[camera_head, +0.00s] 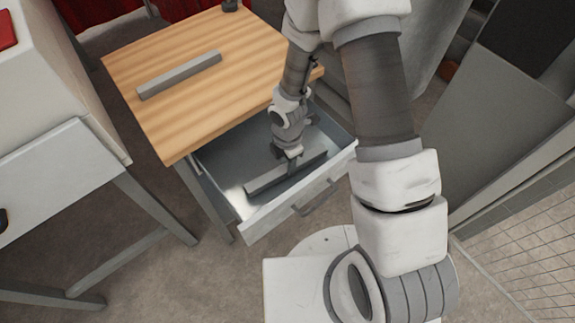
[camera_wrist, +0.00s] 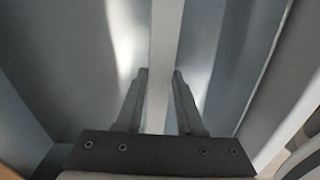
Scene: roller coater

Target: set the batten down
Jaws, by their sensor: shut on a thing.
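A long grey batten (camera_head: 268,178) is inside the open drawer (camera_head: 230,165), lying roughly along the drawer's front panel. My gripper (camera_head: 290,163) reaches down into the drawer and is shut on the batten near its middle. In the wrist view, the batten (camera_wrist: 164,55) runs lengthwise between the two fingers (camera_wrist: 158,95). I cannot tell whether the batten touches the drawer floor or is slightly above it.
A similar grey bar (camera_head: 180,75) lies on the wooden top (camera_head: 215,105) of the drawer unit. The drawer's front panel (camera_head: 295,200) has a handle. A grey-topped table (camera_head: 60,165) stands at the left. Bare drawer floor shows beside the batten.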

